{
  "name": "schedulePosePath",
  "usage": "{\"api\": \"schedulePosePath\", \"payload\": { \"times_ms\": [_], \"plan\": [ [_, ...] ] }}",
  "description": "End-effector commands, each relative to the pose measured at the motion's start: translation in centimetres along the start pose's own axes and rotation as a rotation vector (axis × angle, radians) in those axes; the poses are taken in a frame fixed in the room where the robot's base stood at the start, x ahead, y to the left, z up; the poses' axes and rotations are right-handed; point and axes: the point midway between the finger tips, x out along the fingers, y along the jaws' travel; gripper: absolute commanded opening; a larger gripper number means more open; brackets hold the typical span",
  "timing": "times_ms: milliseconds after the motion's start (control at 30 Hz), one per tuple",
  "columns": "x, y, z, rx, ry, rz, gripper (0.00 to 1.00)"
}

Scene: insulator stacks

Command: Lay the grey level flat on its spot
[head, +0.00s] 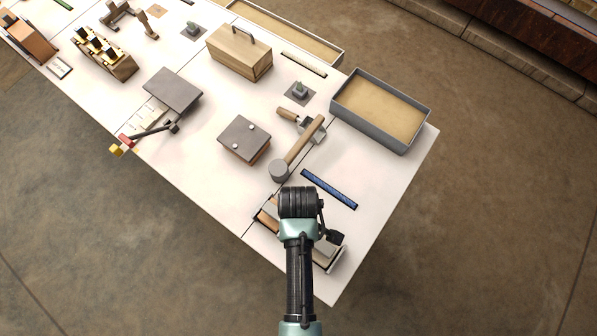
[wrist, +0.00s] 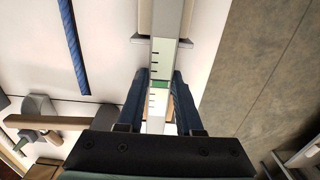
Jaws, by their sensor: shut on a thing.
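The grey level (wrist: 160,72) is a long narrow bar with a pale face, dark tick marks and a green band. In the wrist view it runs from the top edge down between the fingers. My gripper (wrist: 160,78) is shut on it, one dark blue finger on each side. In the head view my gripper (head: 299,203) is over the table's near right corner, and my arm hides most of the level. I cannot tell whether the level touches what is below it. The level's spot cannot be made out for certain.
A blue strip (head: 328,189) lies right of my gripper, also in the wrist view (wrist: 73,45). A mallet (head: 297,151) lies just beyond, near a plate with two pale knobs (head: 244,138). A sand-coloured tray (head: 345,119) stands at the right edge. A wooden holder (head: 266,215) is partly under my arm.

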Motion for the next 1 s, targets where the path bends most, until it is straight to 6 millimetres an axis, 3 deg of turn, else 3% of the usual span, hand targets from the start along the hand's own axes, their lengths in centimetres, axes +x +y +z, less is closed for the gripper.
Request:
{"api": "schedulePosePath", "payload": {
  "times_ms": [633,667,800,1000],
  "plan": [
    [1.4,0.1,0.0,0.0,0.001,0.001,0.0],
    [1.4,0.0,0.0,0.0,0.0,0.0,0.38],
    [1.3,0.0,0.0,0.0,0.0,0.001,0.63],
    [1.3,0.0,0.0,0.0,0.0,0.001,0.64]
  ]
}}
